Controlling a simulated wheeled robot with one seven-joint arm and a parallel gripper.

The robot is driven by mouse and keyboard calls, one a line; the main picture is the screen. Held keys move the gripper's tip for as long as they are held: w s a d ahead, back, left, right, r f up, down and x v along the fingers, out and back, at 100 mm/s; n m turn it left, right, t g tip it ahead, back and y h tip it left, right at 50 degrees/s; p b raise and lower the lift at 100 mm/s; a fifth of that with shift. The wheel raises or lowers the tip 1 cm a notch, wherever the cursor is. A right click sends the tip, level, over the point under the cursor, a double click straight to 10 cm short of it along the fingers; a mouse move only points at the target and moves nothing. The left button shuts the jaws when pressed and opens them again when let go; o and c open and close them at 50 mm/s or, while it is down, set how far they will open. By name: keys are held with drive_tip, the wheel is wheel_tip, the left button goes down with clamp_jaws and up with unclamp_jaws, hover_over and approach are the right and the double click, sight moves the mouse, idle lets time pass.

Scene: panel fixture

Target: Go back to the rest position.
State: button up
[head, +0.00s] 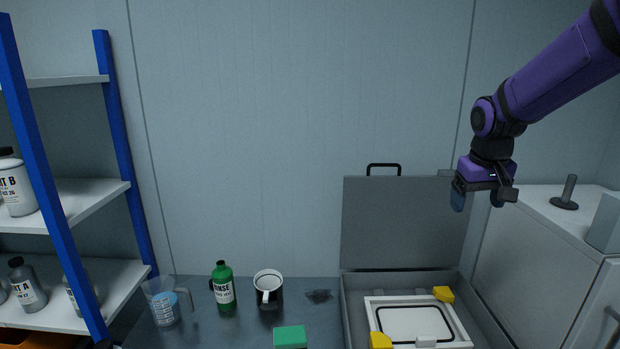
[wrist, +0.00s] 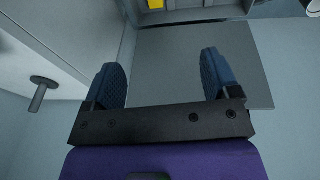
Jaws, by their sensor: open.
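My gripper (head: 478,199) hangs from my purple arm at the upper right of the head view, in front of the raised grey lid and above the open case. Its two blue finger pads are spread apart with nothing between them; the wrist view also shows the gripper (wrist: 168,82) empty. The open grey case (head: 353,300) stands below, its lid (head: 400,225) upright at the back. Inside it lies a white frame (head: 455,330) with a black seal line and yellow corner pieces (head: 443,294).
A cabinet (head: 535,255) with a dark peg (head: 567,195) stands at right. A measuring jug (head: 163,303), a green bottle (head: 223,288), a mug (head: 268,291) and a green block (head: 290,337) stand on the bench. A blue-posted shelf (head: 95,205) with bottles is at left. The upper middle is clear.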

drive_tip(key=s+a+r+t, duration=0.1)
drive_tip(key=s+a+r, duration=0.1)
drive_tip(key=s, duration=1.1)
drive_tip(key=s+a+r+t+y, duration=0.1)
drive_tip(key=s+r, duration=0.3)
drive_tip(key=s, duration=1)
drive_tip(key=shift+s+a+r+t, duration=0.2)
drive_tip(key=shift+s+a+t, duration=0.15)
drive_tip(key=shift+a, duration=0.25)
drive_tip(key=shift+w, duration=0.1)
